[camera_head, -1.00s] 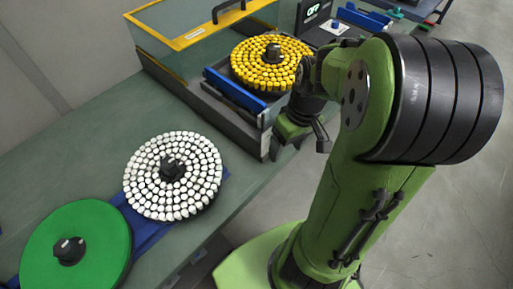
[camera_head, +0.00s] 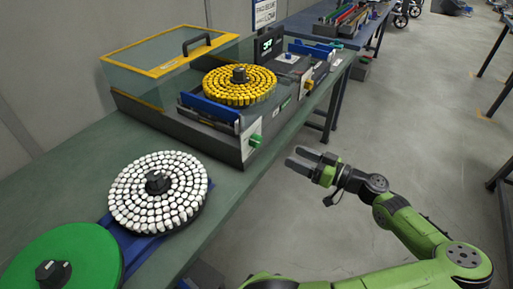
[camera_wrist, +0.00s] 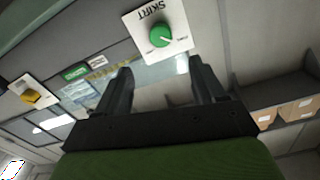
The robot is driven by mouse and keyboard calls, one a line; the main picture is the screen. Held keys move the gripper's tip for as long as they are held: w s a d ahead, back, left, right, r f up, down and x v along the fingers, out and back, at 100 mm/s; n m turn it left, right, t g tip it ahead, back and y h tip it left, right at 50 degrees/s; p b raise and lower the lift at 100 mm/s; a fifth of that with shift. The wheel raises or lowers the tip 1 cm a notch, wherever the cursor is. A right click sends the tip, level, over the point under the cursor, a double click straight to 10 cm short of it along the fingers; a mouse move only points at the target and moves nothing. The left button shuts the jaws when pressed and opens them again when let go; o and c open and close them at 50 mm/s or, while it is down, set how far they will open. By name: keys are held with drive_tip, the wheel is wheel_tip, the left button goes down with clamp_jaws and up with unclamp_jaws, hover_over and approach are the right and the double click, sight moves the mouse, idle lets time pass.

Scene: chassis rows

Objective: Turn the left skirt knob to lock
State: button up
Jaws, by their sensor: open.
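The left skirt knob (camera_head: 255,140) is a green round knob on a white plate on the machine's front face, near its left end. In the wrist view the knob (camera_wrist: 160,36) sits on its white plate marked SKIRT, at the top centre. A pale pointer line shows on it; the small print around it is too blurred to read. My gripper (camera_head: 300,159) is open and empty, to the right of the knob and apart from it. Both dark fingers also show in the wrist view (camera_wrist: 160,82), pointing towards the panel, with the knob beyond them.
A yellow knob (camera_wrist: 32,96) sits farther along the panel. The machine carries a yellow-capped carousel (camera_head: 240,85) and a lit display (camera_head: 270,42). A white-capped carousel (camera_head: 158,191) and a green disc (camera_head: 68,262) stand on the bench. Open floor lies right of the bench.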

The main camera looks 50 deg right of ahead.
sight(260, 142)
drive_tip(key=w, duration=0.4)
drive_tip(key=w+a+b, duration=0.1)
drive_tip(key=w, duration=0.7)
drive_tip(key=shift+w+a+b, duration=0.15)
drive_tip(key=shift+w+b, duration=0.15)
drive_tip(key=c, duration=1.1)
drive_tip(key=shift+o, duration=0.2)
